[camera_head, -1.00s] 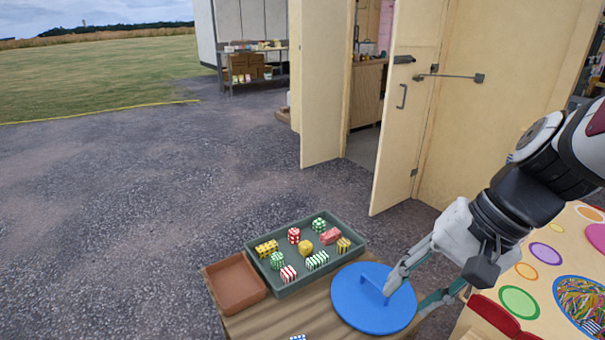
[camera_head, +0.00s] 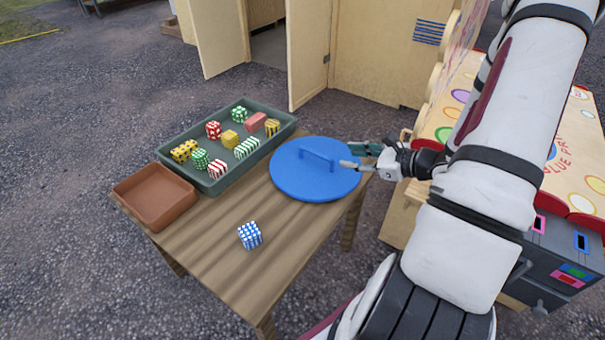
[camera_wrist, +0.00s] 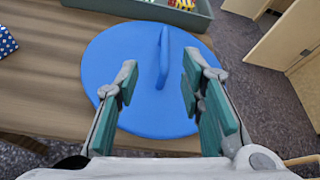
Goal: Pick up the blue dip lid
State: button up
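The blue dip lid (camera_head: 303,183) is a round flat disc with a raised bar handle (camera_head: 318,158), lying at the far right end of a wooden table. It also shows in the wrist view (camera_wrist: 120,60), with its handle (camera_wrist: 163,58) standing up across the middle. My gripper (camera_head: 357,157) is over the lid's right edge in the head view. In the wrist view my gripper (camera_wrist: 157,80) is open, its green-padded fingers apart. The near end of the handle lies between the fingertips as seen there; I cannot tell whether either finger touches it.
A grey-green tray (camera_head: 279,139) of several patterned sweets stands behind the lid. An empty brown tray (camera_head: 155,216) is at the left. A painted game counter (camera_head: 450,110) is at the right.

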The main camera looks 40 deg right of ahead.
aim_at(322, 155)
jog(key=shift+d+f+m, duration=0.25)
jog(key=shift+f+m, duration=0.05)
jog(key=shift+f, duration=0.3)
jog(key=b+x, duration=0.2)
jog(key=x, duration=0.6)
jog(key=shift+w+d, duration=0.1)
jog(key=shift+w, duration=0.2)
jog(key=b+x, duration=0.1)
jog(key=x, duration=0.1)
jog(key=b+x, duration=0.1)
jog(key=x, duration=0.2)
jog(key=shift+d+f+b, duration=0.2)
jog(key=shift+f+b, duration=0.05)
jog(key=shift+b, duration=0.15)
grip_shut()
